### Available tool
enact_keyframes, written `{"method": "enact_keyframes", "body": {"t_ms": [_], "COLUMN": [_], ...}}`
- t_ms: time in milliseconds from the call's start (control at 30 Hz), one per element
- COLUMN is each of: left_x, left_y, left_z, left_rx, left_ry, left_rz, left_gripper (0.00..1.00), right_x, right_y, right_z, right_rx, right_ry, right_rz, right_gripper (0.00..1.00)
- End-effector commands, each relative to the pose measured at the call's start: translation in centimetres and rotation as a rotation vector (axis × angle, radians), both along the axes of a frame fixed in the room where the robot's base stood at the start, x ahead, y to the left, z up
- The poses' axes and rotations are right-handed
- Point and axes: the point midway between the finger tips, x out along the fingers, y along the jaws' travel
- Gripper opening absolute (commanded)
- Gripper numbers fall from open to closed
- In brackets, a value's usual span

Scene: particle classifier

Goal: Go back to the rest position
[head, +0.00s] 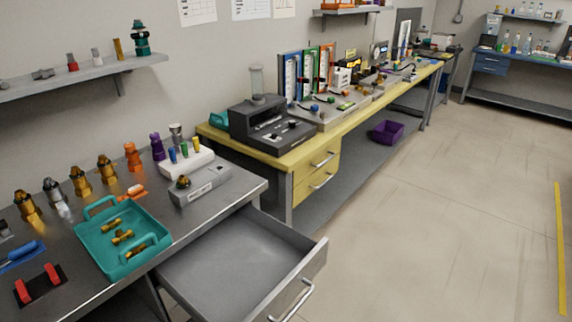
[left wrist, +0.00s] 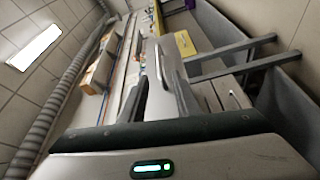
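Neither gripper shows in the head view. In the left wrist view, the two dark fingers of my left gripper (left wrist: 156,88) stand apart with nothing between them. It is open and empty, and the view past it is tilted, with a bench and shelf behind. My right gripper is in neither view. In the head view, a teal tray (head: 95,238) with several brass-coloured pieces sits on the dark near bench. A grey drawer (head: 235,262) below that bench is pulled open and looks empty.
A yellow-topped bench (head: 300,152) with a dark machine (head: 270,125) and other equipment runs along the wall. A wall shelf (head: 85,76) hangs at upper left. A purple bin (head: 387,132) is under the yellow bench. The floor on the right is clear.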

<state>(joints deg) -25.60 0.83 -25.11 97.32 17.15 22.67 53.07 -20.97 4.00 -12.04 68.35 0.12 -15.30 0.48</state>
Motion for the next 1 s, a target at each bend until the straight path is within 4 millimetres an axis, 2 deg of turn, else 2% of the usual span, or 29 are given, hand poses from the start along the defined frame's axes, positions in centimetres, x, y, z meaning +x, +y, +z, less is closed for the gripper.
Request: {"method": "enact_keyframes", "body": {"t_ms": [167, 267, 367, 567, 600, 700, 833, 1000], "left_x": [0.0, -0.2, -0.7, -3.7, -4.5, -7.0, -10.1, -12.6], "left_y": [0.2, 0.7, 1.6, 5.5, 6.6, 9.4, 12.7, 15.3], "left_z": [-2.2, -5.4, -9.9, -21.0, -23.1, -27.9, -32.4, -35.3], "left_rx": [0.087, 0.211, 0.388, 0.824, 0.909, 1.103, 1.293, 1.422], "left_ry": [0.032, 0.075, 0.137, 0.298, 0.331, 0.411, 0.491, 0.548], "left_rz": [-0.013, -0.032, -0.070, -0.210, -0.248, -0.350, -0.480, -0.590], "left_gripper": [0.30, 0.30, 0.30, 0.30, 0.30, 0.30, 0.30, 0.30], "right_x": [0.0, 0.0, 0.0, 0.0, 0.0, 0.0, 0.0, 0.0], "right_y": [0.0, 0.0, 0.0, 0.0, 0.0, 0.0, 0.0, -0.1], "right_z": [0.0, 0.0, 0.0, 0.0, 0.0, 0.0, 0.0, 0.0], "right_rx": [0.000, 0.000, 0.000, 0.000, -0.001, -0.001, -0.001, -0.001], "right_ry": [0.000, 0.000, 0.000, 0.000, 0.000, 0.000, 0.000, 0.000], "right_rz": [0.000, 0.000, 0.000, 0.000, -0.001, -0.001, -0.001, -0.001], "right_gripper": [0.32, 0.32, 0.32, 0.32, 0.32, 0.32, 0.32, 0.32]}}
